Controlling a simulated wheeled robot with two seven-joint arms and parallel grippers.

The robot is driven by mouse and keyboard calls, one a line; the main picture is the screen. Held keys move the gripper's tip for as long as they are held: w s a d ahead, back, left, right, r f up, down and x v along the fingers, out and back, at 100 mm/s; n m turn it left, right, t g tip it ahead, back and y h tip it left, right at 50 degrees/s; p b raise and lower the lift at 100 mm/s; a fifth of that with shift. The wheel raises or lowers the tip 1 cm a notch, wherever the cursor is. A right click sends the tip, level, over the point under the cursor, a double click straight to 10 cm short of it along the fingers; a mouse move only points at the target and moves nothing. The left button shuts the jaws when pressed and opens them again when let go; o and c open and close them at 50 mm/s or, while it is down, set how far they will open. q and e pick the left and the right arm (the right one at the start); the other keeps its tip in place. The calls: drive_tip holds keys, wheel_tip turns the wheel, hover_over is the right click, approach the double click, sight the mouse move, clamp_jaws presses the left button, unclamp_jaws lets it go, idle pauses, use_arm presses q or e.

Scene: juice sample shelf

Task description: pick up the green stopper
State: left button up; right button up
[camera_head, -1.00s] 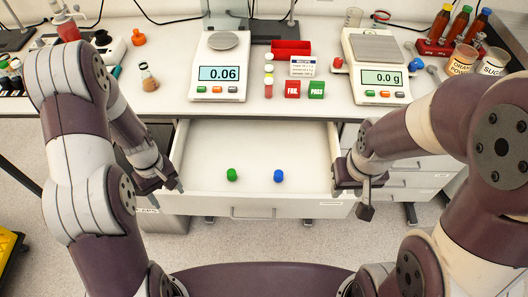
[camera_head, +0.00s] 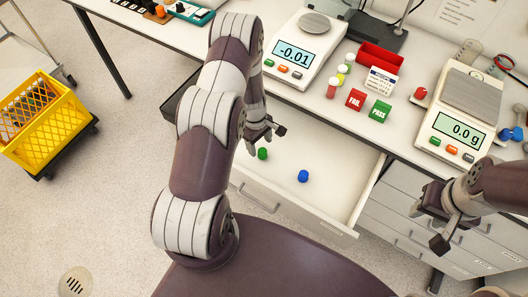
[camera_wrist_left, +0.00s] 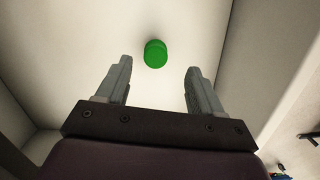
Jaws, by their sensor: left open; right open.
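The green stopper (camera_head: 262,153) lies in the open white drawer (camera_head: 345,210), towards its left side. My left gripper (camera_head: 262,133) is above the drawer, close to the stopper and behind it in the head view. In the left wrist view the stopper (camera_wrist_left: 155,54) lies on the drawer floor, ahead of the left gripper's two fingertips (camera_wrist_left: 158,68) and roughly between their lines. The left gripper is open and empty, and does not touch the stopper. My right gripper (camera_head: 424,226) is open and empty at the right, outside the drawer.
A blue stopper (camera_head: 303,176) lies in the drawer to the right of the green one. The drawer walls stand close around the left gripper. The table above holds two scales (camera_head: 305,50), a red tray (camera_head: 381,58) and FAIL (camera_head: 355,99) and PASS (camera_head: 379,111) blocks.

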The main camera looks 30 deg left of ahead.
sight(262, 151)
use_arm(q)
drive_tip(key=f, duration=0.1)
drive_tip(key=f+p, duration=0.1)
drive_tip(key=f, duration=0.3)
drive_tip(key=shift+w+d, duration=0.1)
drive_tip(key=shift+d, duration=0.2)
drive_tip(key=shift+w+f, duration=0.1)
drive_tip(key=shift+f, duration=0.2)
drive_tip(key=c, duration=1.1)
drive_tip(key=shift+c, duration=0.2)
drive_tip(key=shift+r, duration=0.2)
